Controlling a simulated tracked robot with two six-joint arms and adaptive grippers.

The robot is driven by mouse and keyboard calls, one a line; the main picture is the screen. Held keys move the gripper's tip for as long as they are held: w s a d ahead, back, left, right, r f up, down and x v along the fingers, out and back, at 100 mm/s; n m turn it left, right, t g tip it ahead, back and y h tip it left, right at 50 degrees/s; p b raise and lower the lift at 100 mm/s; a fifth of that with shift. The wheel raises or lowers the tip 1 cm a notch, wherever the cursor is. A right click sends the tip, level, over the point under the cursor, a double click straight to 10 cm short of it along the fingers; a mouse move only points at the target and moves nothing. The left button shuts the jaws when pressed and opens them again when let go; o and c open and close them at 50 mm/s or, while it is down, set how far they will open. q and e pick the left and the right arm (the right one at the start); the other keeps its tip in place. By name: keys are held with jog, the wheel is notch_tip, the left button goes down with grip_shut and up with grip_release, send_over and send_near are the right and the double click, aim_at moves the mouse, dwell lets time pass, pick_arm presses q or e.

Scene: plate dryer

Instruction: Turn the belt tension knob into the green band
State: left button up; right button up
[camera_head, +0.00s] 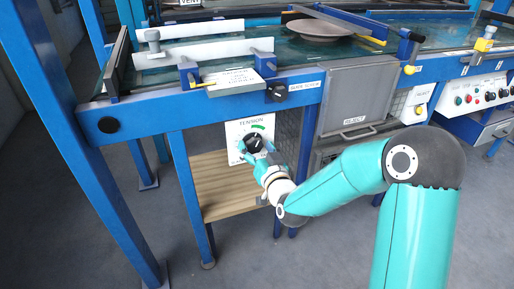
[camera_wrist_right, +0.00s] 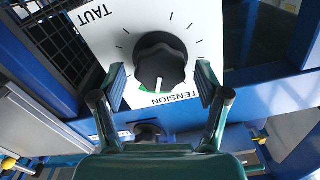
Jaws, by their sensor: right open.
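The black tension knob (camera_head: 254,143) sits on a white dial plate (camera_head: 233,130) marked TENSION, below the blue beam. In the right wrist view the knob (camera_wrist_right: 160,60) is large, and its white pointer line faces the TENSION lettering. Part of the green band (camera_wrist_right: 179,91) shows at the knob's edge on that side; the knob hides some of it, so I cannot tell exactly where the pointer stands against it. My right gripper (camera_wrist_right: 160,80) is open, with one finger on each side of the knob and visible gaps. It also shows in the head view (camera_head: 256,155). My left gripper is not in view.
A smaller black guide screw knob (camera_head: 278,92) is on the blue beam above. A brown plate (camera_head: 320,29) lies on the conveyor. The grey reject door (camera_head: 358,95) is to the right. A wooden shelf (camera_head: 222,190) is below the dial, with blue legs around it.

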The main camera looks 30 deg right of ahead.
jog(key=v, duration=0.7)
jog(key=shift+s, duration=0.15)
